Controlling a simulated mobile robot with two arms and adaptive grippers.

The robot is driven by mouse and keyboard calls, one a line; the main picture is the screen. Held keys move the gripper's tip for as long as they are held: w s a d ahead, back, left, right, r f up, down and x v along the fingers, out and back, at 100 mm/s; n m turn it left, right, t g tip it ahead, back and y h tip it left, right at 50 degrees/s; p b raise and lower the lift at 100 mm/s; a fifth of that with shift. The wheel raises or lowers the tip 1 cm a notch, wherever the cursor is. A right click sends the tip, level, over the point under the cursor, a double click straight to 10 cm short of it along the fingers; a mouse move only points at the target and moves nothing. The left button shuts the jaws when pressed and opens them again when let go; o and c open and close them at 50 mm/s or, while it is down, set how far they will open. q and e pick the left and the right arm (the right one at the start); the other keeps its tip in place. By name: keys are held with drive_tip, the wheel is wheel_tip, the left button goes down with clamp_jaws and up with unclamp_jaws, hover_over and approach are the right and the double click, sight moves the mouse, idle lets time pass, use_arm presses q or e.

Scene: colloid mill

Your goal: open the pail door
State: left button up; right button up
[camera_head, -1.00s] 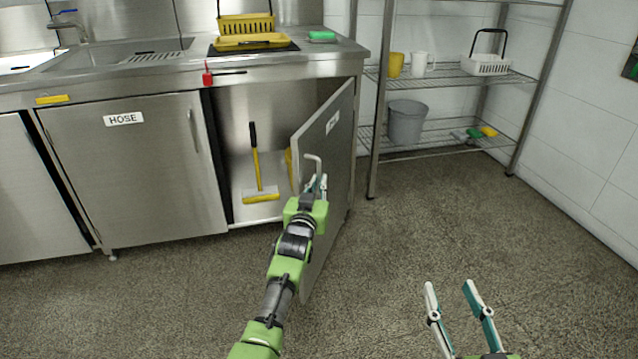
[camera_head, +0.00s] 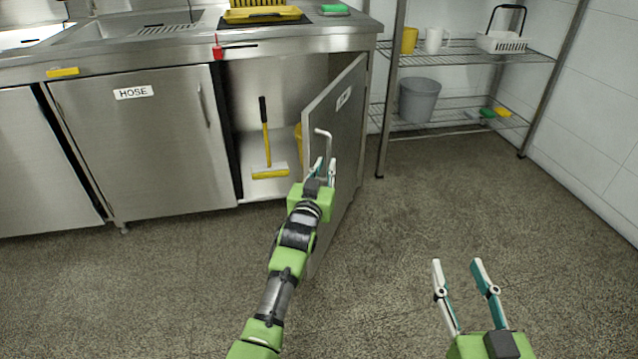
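The pail door (camera_head: 347,130) is a steel cabinet door standing partly open, swung out toward me, with a white label whose text I cannot read. Its bent metal handle (camera_head: 329,138) shows near the door's free edge. My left gripper (camera_head: 321,170) is at the lower part of this handle; whether its fingers are closed on the handle is too small to tell. Inside the open cabinet are a yellow squeegee with a black grip (camera_head: 267,140) and a yellow object partly hidden by the door. My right gripper (camera_head: 458,266) is open and empty above the floor at the lower right.
The closed HOSE door (camera_head: 150,150) is left of the opening. A counter with a sink and a yellow basket (camera_head: 262,14) runs above. A wire shelf (camera_head: 455,55) with a grey bucket (camera_head: 419,99) stands at the right. The floor right of the door is clear.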

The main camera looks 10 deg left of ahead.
use_arm(q)
drive_tip(key=s, duration=0.7)
drive_tip(key=shift+s, duration=0.4)
